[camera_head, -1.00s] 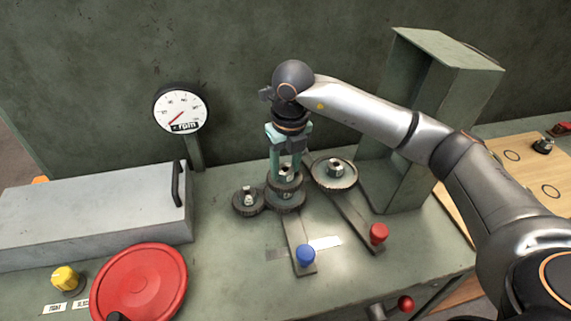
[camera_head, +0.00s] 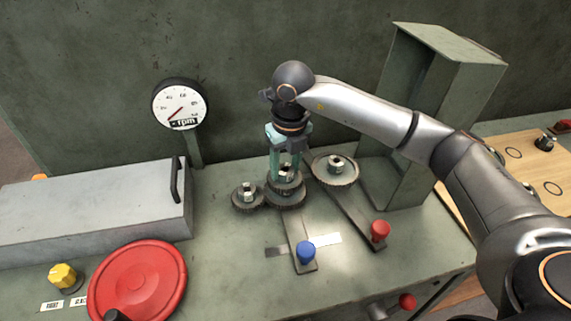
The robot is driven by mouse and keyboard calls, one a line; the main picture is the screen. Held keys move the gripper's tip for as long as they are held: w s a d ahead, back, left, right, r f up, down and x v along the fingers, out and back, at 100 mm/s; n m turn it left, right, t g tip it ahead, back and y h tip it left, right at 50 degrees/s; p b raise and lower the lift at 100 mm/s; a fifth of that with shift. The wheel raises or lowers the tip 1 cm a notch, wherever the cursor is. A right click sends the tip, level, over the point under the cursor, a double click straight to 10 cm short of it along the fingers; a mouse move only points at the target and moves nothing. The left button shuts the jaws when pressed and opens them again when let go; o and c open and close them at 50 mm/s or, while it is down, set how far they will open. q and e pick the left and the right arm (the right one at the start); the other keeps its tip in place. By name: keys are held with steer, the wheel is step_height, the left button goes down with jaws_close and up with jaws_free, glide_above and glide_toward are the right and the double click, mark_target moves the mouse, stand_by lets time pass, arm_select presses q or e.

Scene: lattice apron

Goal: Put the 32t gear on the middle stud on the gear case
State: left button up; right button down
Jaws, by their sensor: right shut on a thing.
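My right gripper (camera_head: 287,169) points straight down over the gear group and is shut on the hub of a dark toothed gear (camera_head: 284,187). I take this to be the 32t gear, though no tooth count can be read. Whether the two touch is hard to tell, and the stud beneath is hidden. A small gear (camera_head: 247,203) is on the left and a larger pale-faced gear (camera_head: 325,168) on the right. My left gripper is not in view.
A blue-knobbed lever (camera_head: 305,252) and a red-knobbed lever (camera_head: 380,232) lie in front of the gears. An rpm dial (camera_head: 181,103) stands behind left, a grey lidded box (camera_head: 90,215) at left, and a tall green housing (camera_head: 410,125) at right.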

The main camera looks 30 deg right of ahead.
jaws_free()
stand_by(0.4)
steer(key=shift+r, duration=0.15)
stand_by(0.4)
step_height(320, 180, up, 8)
steer(key=p, duration=0.6)
steer(key=shift+r, duration=0.15)
stand_by(0.7)
